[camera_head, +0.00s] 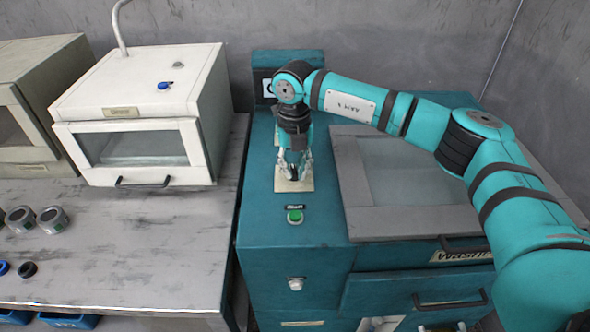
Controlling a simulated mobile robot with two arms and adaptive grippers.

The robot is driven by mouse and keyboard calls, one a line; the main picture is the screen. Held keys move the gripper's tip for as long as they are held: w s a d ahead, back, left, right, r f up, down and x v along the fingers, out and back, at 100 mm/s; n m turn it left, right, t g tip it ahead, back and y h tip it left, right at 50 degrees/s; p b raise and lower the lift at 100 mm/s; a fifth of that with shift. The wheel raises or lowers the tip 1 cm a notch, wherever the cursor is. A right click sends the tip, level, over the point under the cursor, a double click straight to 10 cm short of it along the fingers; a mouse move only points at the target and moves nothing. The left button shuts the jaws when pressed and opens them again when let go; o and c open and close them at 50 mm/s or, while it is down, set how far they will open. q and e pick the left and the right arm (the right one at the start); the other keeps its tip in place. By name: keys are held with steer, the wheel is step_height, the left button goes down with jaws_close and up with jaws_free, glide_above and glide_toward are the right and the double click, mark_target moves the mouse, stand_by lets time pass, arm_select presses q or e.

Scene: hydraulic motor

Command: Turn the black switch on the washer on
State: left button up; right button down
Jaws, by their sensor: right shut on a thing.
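The washer (300,235) is a teal cabinet with a grey-framed glass lid on its right part. A pale switch plate (281,184) lies on its top, left of the lid. My right gripper (294,174) points down over this plate and is shut on the black switch (293,177). The fingers hide most of the switch, so I cannot tell which way it is turned. My right arm reaches in from the right, across the lid. My left gripper is not in view.
A green button (295,216) sits in front of the plate, and a pale knob (296,284) is on the washer's front. A white oven-like box (150,110) stands on the grey bench (150,245) to the left. Metal round parts (53,220) lie on the bench's left.

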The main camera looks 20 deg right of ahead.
mark_target(292, 170)
steer(key=m, duration=0.2)
steer(key=m+b, duration=0.1)
steer(key=m, duration=0.2)
steer(key=shift+a+m, duration=0.2)
steer(key=shift+m, duration=0.1)
steer(key=m+b, duration=0.1)
steer(key=m, duration=0.4)
steer(key=shift+w, duration=0.2)
steer(key=shift+r+m, duration=0.1)
steer(key=shift+m, duration=0.2)
steer(key=c, duration=1.3)
jaws_free()
steer(key=shift+a, duration=0.1)
steer(key=shift+c, duration=0.2)
step_height(292, 170, up, 12)
steer(key=shift+s, duration=0.1)
